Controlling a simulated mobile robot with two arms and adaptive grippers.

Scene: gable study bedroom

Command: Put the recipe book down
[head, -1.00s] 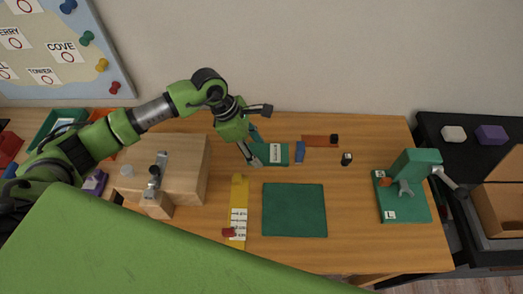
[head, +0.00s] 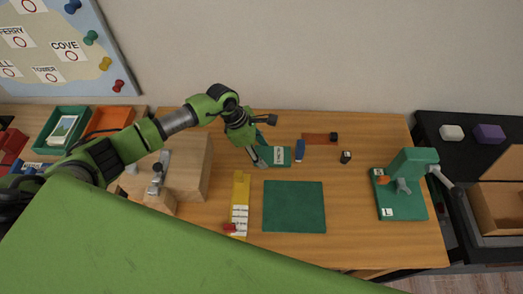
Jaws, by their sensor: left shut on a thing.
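The recipe book (head: 283,158) is a small dark green book with a white label, seen in the head view near the back middle of the wooden table. My left gripper (head: 260,158) is at its left end, shut on it. The fingers and wrist hide that end of the book. The book looks nearly flat and close to the tabletop; I cannot tell whether it touches the wood. My right gripper is not in view.
A green mat (head: 294,207) lies in front of the book. A blue block (head: 300,149) is close on its right. A yellow strip (head: 240,190) and a wooden box (head: 190,170) are left. A green stand (head: 402,197) is far right.

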